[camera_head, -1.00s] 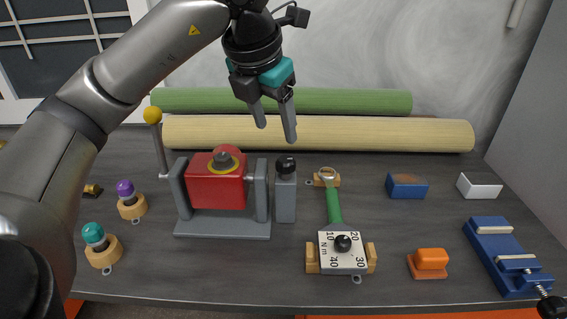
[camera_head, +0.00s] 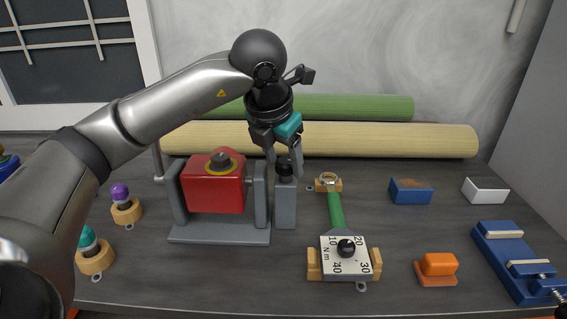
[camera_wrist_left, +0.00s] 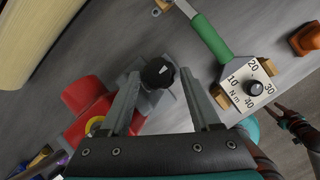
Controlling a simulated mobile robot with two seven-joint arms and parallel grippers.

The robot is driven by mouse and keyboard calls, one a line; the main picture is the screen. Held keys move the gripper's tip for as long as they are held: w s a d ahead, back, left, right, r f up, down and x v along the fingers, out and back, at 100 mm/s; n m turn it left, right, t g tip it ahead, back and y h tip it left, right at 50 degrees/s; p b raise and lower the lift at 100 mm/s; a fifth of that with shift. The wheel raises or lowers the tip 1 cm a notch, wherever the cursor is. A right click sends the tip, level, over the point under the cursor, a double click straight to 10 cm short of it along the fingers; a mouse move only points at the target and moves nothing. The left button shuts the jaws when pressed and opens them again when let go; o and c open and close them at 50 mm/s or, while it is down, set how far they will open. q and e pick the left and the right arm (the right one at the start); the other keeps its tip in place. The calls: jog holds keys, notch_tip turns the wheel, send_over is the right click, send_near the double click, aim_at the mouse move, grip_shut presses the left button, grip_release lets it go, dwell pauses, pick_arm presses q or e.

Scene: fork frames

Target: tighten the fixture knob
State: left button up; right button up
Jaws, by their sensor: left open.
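The fixture knob (camera_head: 285,171) is black and round, on top of a grey post (camera_head: 285,207) at the right side of the red fixture block (camera_head: 214,190). My left gripper (camera_head: 284,163) points down over the knob, its fingers open at knob height. In the left wrist view the knob (camera_wrist_left: 157,73) with a small white mark lies between the two fingertips (camera_wrist_left: 160,72). A gap shows on both sides there, so the fingers do not appear to touch it.
A torque wrench with a green handle (camera_head: 336,211) and white dial box (camera_head: 344,257) lies right of the post. An orange block (camera_head: 438,265), blue vise (camera_head: 512,260), blue box (camera_head: 410,191) and white box (camera_head: 485,190) stand further right. Rolls (camera_head: 390,139) lie behind.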

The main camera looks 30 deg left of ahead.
pick_arm(q)
jog(key=shift+f, duration=0.1)
grip_shut()
dwell(0.6)
